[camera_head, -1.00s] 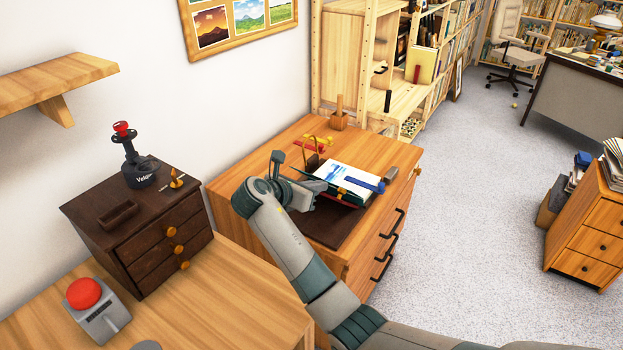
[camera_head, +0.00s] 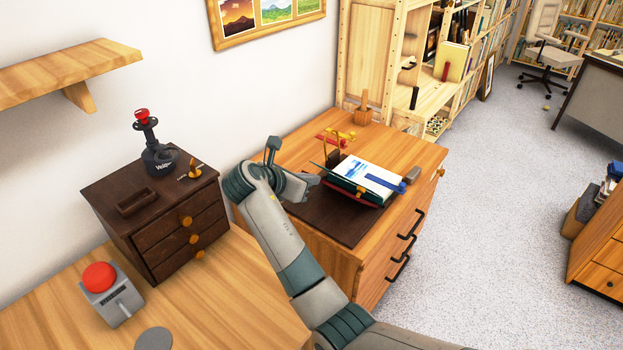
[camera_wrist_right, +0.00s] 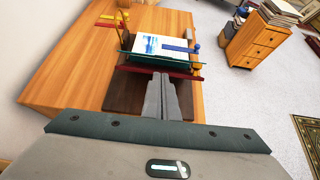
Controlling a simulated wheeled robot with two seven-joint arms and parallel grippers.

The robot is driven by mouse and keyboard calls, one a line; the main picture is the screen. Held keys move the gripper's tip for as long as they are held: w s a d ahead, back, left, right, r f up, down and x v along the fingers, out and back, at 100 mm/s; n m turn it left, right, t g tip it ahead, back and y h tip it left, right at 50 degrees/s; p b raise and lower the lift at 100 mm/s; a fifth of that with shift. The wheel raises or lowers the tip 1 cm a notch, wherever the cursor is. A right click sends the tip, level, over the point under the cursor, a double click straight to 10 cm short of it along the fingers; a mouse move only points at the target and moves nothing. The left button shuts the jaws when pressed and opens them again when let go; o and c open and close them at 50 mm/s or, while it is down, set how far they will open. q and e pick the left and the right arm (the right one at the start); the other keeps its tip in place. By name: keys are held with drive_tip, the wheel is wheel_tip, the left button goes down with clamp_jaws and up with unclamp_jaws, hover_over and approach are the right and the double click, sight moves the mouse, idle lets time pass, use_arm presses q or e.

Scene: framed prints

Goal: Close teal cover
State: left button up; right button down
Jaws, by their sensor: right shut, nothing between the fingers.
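The teal cover (camera_head: 346,187) shows as a thin dark-teal edge on the small press-like stand on the wooden cabinet. In the right wrist view the teal cover (camera_wrist_right: 150,57) lies just above a red base (camera_wrist_right: 190,76), in front of a white print (camera_wrist_right: 150,44) with a blue bar. How far the cover is tilted I cannot tell. My right gripper (camera_head: 314,181) is shut and empty, just left of the stand. In the right wrist view its fingertips (camera_wrist_right: 161,76) point at the red base's near edge; contact is unclear. My left gripper is not in view.
The stand is on a dark brown mat (camera_head: 345,225) on the cabinet. Red and yellow pieces (camera_head: 335,138) lie behind it, and a wooden holder (camera_head: 364,115) is at the back. A dark drawer box (camera_head: 140,220) and red button (camera_head: 100,277) are on the left table.

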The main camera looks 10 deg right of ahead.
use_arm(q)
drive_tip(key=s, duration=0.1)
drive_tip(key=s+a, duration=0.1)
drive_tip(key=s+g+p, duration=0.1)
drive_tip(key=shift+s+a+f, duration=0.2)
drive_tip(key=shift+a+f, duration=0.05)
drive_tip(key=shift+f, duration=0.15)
use_arm(e)
drive_tip(key=x, duration=0.8)
drive_tip(key=shift+d, duration=0.15)
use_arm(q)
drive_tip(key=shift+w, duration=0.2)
use_arm(e)
drive_tip(key=shift+w+f, duration=0.1)
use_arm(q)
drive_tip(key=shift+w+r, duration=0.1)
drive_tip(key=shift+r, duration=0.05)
